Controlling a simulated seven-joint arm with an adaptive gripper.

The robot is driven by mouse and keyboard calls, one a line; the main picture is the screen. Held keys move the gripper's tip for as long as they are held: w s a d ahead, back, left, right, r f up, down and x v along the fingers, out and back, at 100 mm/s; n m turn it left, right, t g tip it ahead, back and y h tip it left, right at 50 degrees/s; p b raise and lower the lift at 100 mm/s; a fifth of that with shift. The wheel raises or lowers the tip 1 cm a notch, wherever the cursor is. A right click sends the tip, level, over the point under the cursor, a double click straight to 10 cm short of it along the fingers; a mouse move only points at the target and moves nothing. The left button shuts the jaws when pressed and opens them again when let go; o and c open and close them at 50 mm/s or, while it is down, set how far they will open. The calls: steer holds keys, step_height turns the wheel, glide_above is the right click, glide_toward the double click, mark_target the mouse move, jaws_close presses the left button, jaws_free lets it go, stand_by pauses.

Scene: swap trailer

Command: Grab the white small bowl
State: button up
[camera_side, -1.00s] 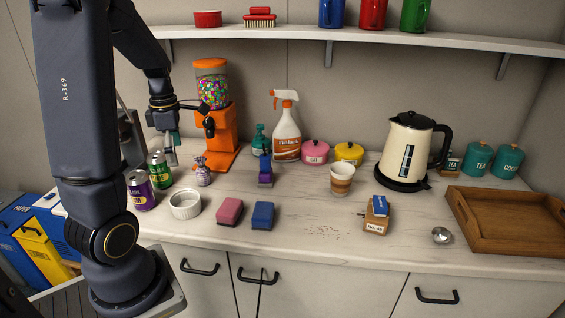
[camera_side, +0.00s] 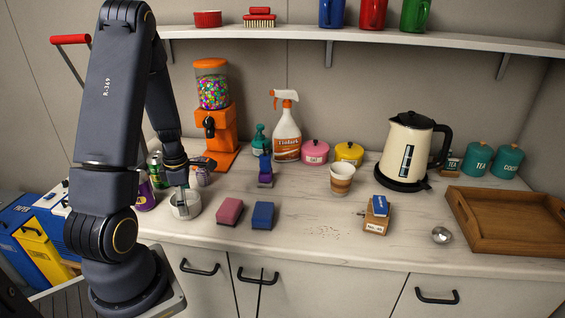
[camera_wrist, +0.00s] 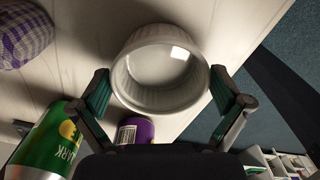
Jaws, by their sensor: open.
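The white small bowl (camera_side: 186,205) is a ribbed white ramekin standing upright on the counter, near its front left edge. In the wrist view the bowl (camera_wrist: 160,68) looks empty and lies between my fingers. My gripper (camera_side: 186,206) is open at the bowl; in the wrist view its fingertips (camera_wrist: 160,92) sit one on each side of the rim. I cannot tell whether the pads touch the bowl.
Close to the gripper are a green can (camera_wrist: 45,140), a purple can (camera_wrist: 135,130) and a purple checked sack (camera_wrist: 22,35). A pink sponge (camera_side: 230,211) and a blue sponge (camera_side: 263,215) lie right of the bowl. The counter's front edge is near.

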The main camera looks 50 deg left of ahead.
steer(key=shift+f, duration=0.3)
steer(key=c, duration=1)
